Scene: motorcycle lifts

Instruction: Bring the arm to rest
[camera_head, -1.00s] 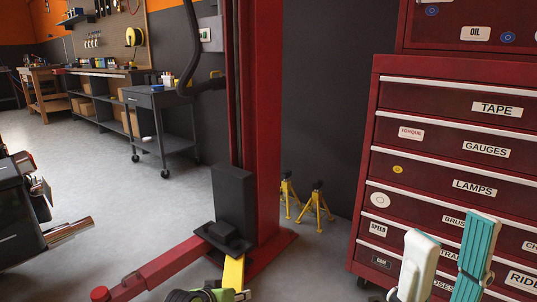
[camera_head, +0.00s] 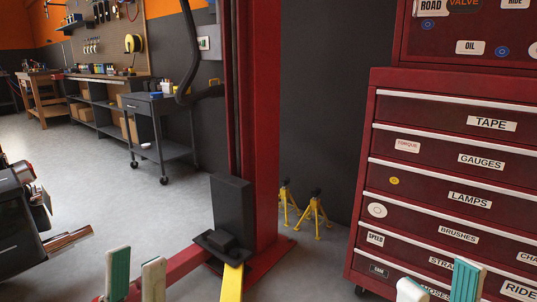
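My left gripper (camera_head: 136,276) rises from the bottom edge in the head view, left of the middle. Its two upright fingers, one teal and one pale, stand apart with nothing seen between them. My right gripper (camera_head: 438,284) is at the bottom right, in front of the red tool chest (camera_head: 440,147). Its pale finger and teal finger are apart, and only their upper ends show. No object shows in it. The rest of both arms is out of view.
A red lift post (camera_head: 265,130) stands in the middle, with a red leg (camera_head: 185,262) and a yellow piece (camera_head: 232,282) at its foot. Yellow jack stands (camera_head: 316,214) are beside it. A motorcycle part (camera_head: 20,215) is at the left edge. Open floor (camera_head: 90,180) lies behind.

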